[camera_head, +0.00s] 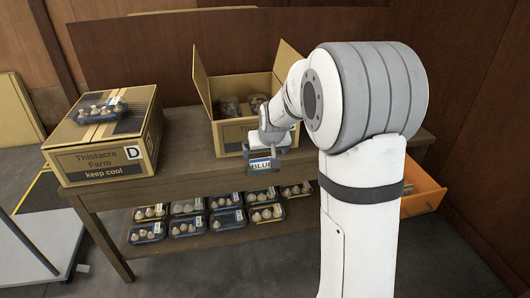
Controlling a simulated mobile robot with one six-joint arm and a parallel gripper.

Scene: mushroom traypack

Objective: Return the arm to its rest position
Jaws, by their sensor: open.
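My white and grey arm stands at the right of the head view and reaches left over the wooden table (190,177). My gripper (268,152) is small in view, low in front of the open cardboard box (228,136). It is open, and I see nothing held in it. The arm's wrist hides part of the box's front and right side. Some mushroom packs (230,107) show inside the box.
A closed box (85,162) marked "D" stands at the left with a mushroom tray (100,112) on top. Several trays (187,228) sit on the lower shelf.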

